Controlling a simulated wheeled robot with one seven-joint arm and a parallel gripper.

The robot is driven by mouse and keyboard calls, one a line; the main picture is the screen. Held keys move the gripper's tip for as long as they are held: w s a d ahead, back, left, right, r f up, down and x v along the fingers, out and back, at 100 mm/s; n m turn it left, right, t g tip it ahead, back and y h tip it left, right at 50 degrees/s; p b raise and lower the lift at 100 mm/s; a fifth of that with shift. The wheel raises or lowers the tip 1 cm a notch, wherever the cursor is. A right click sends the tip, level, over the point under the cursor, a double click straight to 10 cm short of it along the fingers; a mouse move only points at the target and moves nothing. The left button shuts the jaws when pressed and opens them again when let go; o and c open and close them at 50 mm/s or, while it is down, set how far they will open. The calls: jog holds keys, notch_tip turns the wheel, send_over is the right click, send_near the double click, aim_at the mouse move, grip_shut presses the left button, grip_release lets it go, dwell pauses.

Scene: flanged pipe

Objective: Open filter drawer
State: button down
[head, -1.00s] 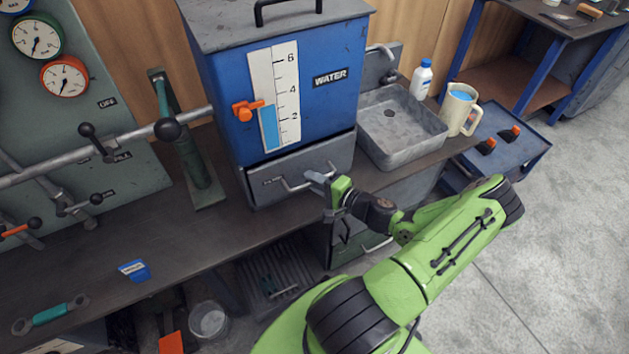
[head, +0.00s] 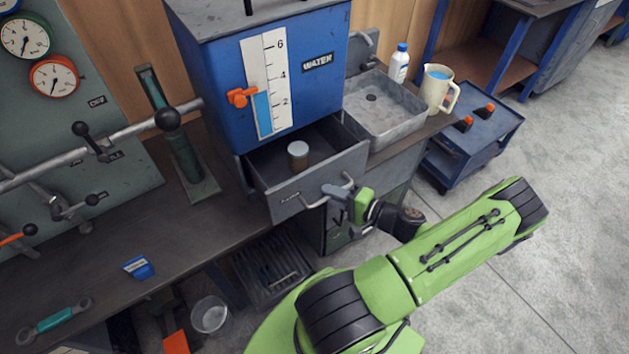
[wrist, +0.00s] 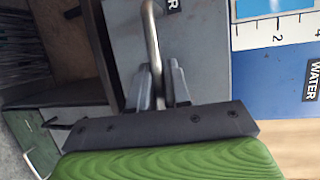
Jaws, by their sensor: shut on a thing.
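The grey filter drawer (head: 318,191) under the blue water tank stands pulled out in the head view. Its inside shows, with a small round canister (head: 298,154) with a pale top standing in it. The drawer's bar handle (head: 304,203) runs across its front. My gripper (head: 338,192) is shut on the right part of the handle. In the wrist view the two fingers (wrist: 162,86) close around the metal handle bar (wrist: 152,40). The drawer front lies just behind the bar there.
The blue water tank (head: 215,72) stands above the drawer. A metal sink (head: 372,97), a white bottle (head: 399,63) and a jug (head: 437,88) are to the right.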

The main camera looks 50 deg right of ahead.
jog(key=s+a, duration=0.2)
jog(key=s, duration=0.5)
jog(key=shift+s, duration=0.1)
jog(key=c, duration=1.2)
grip_release()
jog(key=shift+o, duration=0.2)
jog(key=p+v, duration=0.3)
jog(key=v, duration=1.2)
jog(key=shift+s, duration=0.4)
jog(key=shift+a+r, duration=0.1)
jog(key=shift+a, duration=0.05)
